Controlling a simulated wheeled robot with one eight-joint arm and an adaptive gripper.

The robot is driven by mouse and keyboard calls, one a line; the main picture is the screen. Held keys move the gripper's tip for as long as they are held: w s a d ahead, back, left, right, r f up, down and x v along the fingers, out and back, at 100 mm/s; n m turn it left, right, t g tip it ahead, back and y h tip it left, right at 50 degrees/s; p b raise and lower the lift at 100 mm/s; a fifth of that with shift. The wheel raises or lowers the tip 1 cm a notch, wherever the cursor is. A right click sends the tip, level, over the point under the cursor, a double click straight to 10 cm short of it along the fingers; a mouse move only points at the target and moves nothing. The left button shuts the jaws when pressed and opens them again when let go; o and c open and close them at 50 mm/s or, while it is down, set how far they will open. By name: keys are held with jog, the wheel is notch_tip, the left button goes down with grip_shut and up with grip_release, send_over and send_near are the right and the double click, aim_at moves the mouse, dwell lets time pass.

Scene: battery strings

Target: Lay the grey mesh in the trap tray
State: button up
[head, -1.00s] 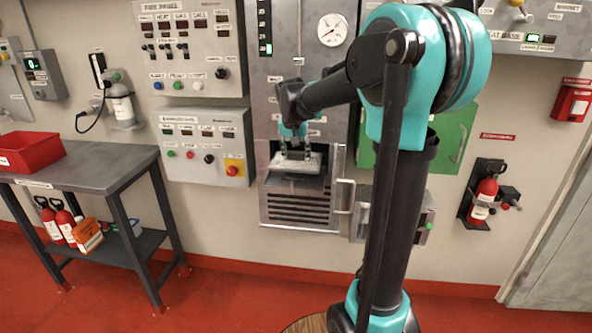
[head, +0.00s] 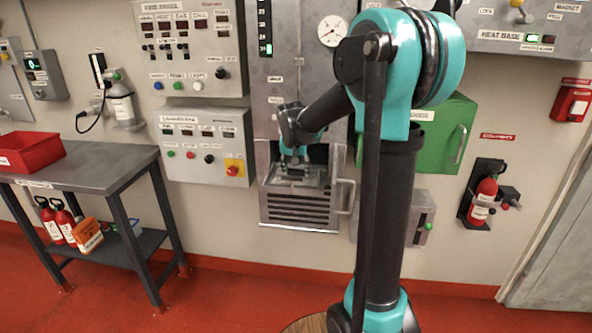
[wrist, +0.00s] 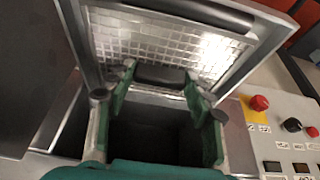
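The grey mesh (wrist: 150,42) is a shiny gridded sheet, and a dark block-like grip (wrist: 160,76) shows at its near edge. My gripper (wrist: 160,72) has its green fingers at the two ends of that grip, seemingly shut on it. In the head view my gripper (head: 292,158) points down into the open bay, over the mesh (head: 297,176). The trap tray (wrist: 240,70) shows as a grey metal rim around the mesh. The mesh looks down inside this rim, but whether it rests flat on the bottom cannot be told.
A louvred front (head: 300,208) is below the bay, with an upright handle (head: 346,196) at its right. A button panel (head: 205,146) is left of the bay and a green box (head: 440,140) right. A table with a red bin (head: 32,151) stands at far left.

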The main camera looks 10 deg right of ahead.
jog(key=o, duration=0.4)
jog(key=v, duration=1.2)
jog(key=shift+r, duration=0.15)
